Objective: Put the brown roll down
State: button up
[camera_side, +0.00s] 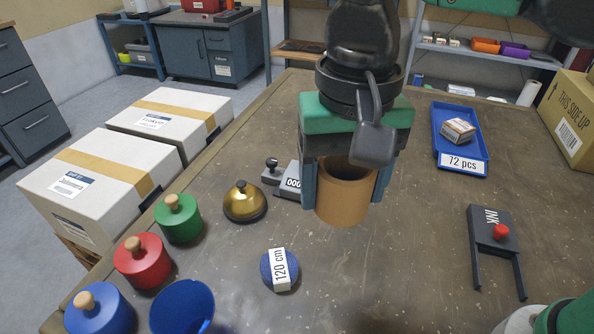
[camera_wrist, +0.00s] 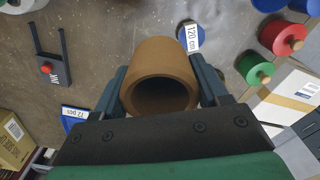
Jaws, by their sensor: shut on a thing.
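The brown roll (camera_side: 344,192) is a short hollow tube with its open end showing in the wrist view (camera_wrist: 160,72). My gripper (camera_side: 346,190) is shut on it, with one finger on each side. In the wrist view the fingers of my gripper (camera_wrist: 162,92) also flank the roll. The roll is upright in the side view and hangs over the middle of the table (camera_side: 400,270). Its lower edge appears to be above the tabletop, but the exact gap cannot be told.
A blue round item labelled 120 cm (camera_side: 268,268) lies front left of the roll. A brass bell (camera_side: 244,202) and a number stamp (camera_side: 288,184) stand left. A blue tray (camera_side: 449,150) and an ink stand (camera_side: 492,238) are right. Green (camera_side: 178,224) and red (camera_side: 141,266) pots line the left edge.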

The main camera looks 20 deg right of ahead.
aim_at(326, 296)
notch_tip(326, 296, down, 19)
jog(key=shift+f, duration=0.1)
dwell(0.5)
jog(key=o, duration=1.3)
jog(key=shift+f, duration=0.1)
jog(key=shift+c, duration=0.2)
notch_tip(326, 296, up, 12)
jog(key=w+d+t, duration=0.1)
jog(key=d, duration=0.1)
jog(key=w+d+r+t, duration=0.1)
jog(key=d, duration=0.2)
jog(key=w+d+n+y, duration=0.1)
jog(key=d, duration=0.2)
jog(key=shift+d+r+t, duration=0.2)
jog(key=shift+t, duration=0.2)
jog(key=shift+o, duration=0.2)
jog(key=d+n+t+h, duration=0.1)
jog(key=d+t, duration=0.3)
jog(key=d, duration=0.6)
jog(key=shift+w+d+n, duration=0.35)
jog(key=shift+d+n, duration=0.05)
jog(key=shift+n, duration=0.4)
